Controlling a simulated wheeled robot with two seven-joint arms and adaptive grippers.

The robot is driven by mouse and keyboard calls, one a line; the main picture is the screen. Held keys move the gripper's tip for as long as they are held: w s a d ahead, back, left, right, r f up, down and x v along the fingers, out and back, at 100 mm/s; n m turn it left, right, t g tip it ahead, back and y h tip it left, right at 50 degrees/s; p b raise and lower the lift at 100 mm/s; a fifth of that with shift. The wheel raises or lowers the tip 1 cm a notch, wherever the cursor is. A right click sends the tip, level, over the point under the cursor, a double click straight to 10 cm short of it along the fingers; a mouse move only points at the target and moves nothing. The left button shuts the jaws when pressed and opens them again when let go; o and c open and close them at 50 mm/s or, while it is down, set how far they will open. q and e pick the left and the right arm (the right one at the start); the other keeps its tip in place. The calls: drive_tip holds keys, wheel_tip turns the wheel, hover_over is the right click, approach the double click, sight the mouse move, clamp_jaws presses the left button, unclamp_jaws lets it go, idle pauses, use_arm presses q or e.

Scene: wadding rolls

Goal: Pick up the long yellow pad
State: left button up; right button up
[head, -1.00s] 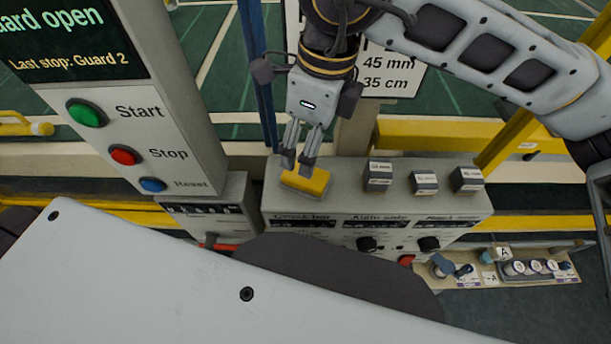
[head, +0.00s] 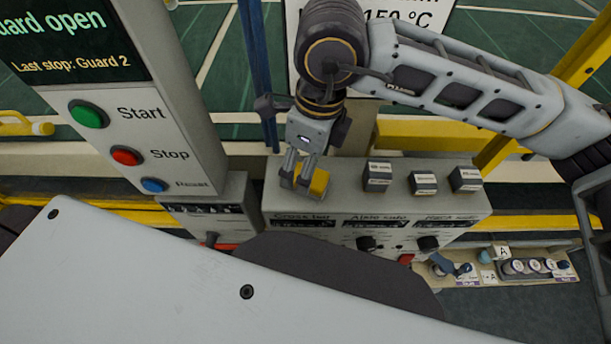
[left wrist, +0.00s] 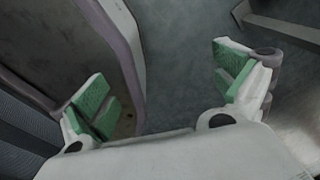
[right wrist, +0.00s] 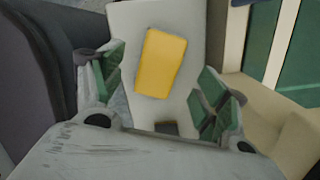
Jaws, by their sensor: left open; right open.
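The yellow pad (head: 319,184) lies on the left part of the grey console top in the head view. It also shows in the right wrist view (right wrist: 161,63) as a tilted yellow block. My right gripper (head: 297,183) is open, pointing down over the pad; its fingers hide the pad's left part in the head view. In the right wrist view the pad lies between the lines of the two green-padded fingers (right wrist: 160,95), with space on both sides. My left gripper (left wrist: 165,88) is open and empty in the left wrist view, and out of the head view.
Three small dark blocks with white labels (head: 378,177) stand on the console (head: 350,200) right of the pad. A control panel (head: 150,140) with Start, Stop and Reset buttons rises to the left. A tray of small parts (head: 510,268) lies at lower right.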

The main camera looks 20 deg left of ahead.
wheel_tip(320, 180, down, 3)
drive_tip(key=shift+r+p, duration=0.1)
drive_tip(key=shift+p, duration=0.25)
drive_tip(key=shift+f, duration=0.4)
drive_tip(key=shift+a+f, duration=0.1)
drive_tip(key=shift+f, duration=0.25)
use_arm(q)
drive_tip(key=shift+s+d+r, duration=0.1)
drive_tip(key=shift+d+r, duration=0.1)
drive_tip(key=shift+d, duration=0.3)
drive_tip(key=shift+s+d+r, duration=0.1)
drive_tip(key=shift+d+r, duration=0.1)
drive_tip(key=shift+d, duration=0.25)
drive_tip(key=shift+a, duration=0.15)
use_arm(e)
drive_tip(key=c, duration=1.1)
use_arm(q)
drive_tip(key=shift+w+a, duration=0.1)
drive_tip(key=shift+a, duration=0.5)
drive_tip(key=shift+d, duration=0.2)
use_arm(e)
drive_tip(key=shift+r, duration=0.2)
